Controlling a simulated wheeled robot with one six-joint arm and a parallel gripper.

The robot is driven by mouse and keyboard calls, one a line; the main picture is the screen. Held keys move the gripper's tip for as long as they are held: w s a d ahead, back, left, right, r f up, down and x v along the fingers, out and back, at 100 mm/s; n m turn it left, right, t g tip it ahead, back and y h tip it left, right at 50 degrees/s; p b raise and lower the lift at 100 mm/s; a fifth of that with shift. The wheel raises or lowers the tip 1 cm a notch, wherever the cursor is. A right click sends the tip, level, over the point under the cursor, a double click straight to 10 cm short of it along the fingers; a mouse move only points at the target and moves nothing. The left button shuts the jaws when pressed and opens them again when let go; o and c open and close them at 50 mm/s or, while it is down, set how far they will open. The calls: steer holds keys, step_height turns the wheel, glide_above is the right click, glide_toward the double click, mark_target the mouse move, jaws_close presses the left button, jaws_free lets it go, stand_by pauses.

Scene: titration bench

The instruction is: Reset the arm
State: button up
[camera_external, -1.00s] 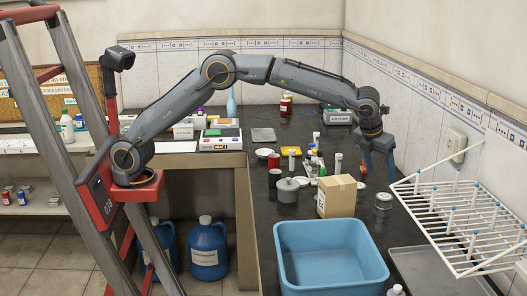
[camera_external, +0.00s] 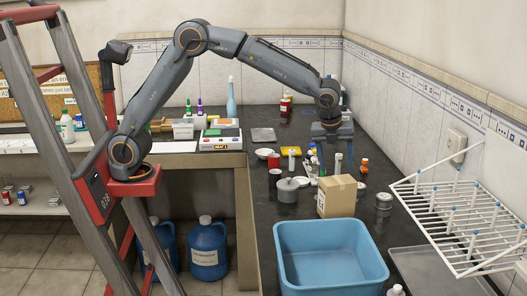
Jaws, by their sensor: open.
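My gripper (camera_external: 331,138) is at the end of my grey arm, over the black bench (camera_external: 262,205), above the cluster of small bottles and vials. It points down and its fingers are apart. I see nothing held between them. My arm is bent up at the elbow and reaches to the right from its red mount.
A cardboard box (camera_external: 337,197), a grey pot (camera_external: 288,191) and a blue basin (camera_external: 330,258) stand nearer on the bench. A white drying rack (camera_external: 455,220) is on the right wall. A hot plate (camera_external: 221,143) and a blue wash bottle (camera_external: 231,97) are at the back left.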

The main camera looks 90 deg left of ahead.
steer(key=s+a+f+n+g+h+b, duration=0.15)
steer(key=s+f+n, duration=0.25)
steer(key=s+n, duration=0.55)
steer(key=s+a+f+n, duration=0.2)
steer(key=s+f+n, duration=0.25)
steer(key=s, duration=0.95)
steer(key=s+a+f+n+g+h+b, duration=0.15)
steer(key=s+f+n, duration=0.25)
steer(key=s+n, duration=0.6)
step_height(320, 180, up, 22)
steer(key=s+m+t+y+p, duration=0.1)
steer(key=s+m+t+p, duration=0.1)
steer(key=p, duration=1.9)
steer(key=shift+s+a+t+p, duration=0.3)
steer(key=shift+s+t+p, duration=0.1)
steer(key=shift+t, duration=0.2)
steer(key=shift+f, duration=0.15)
stand_by(0.9)
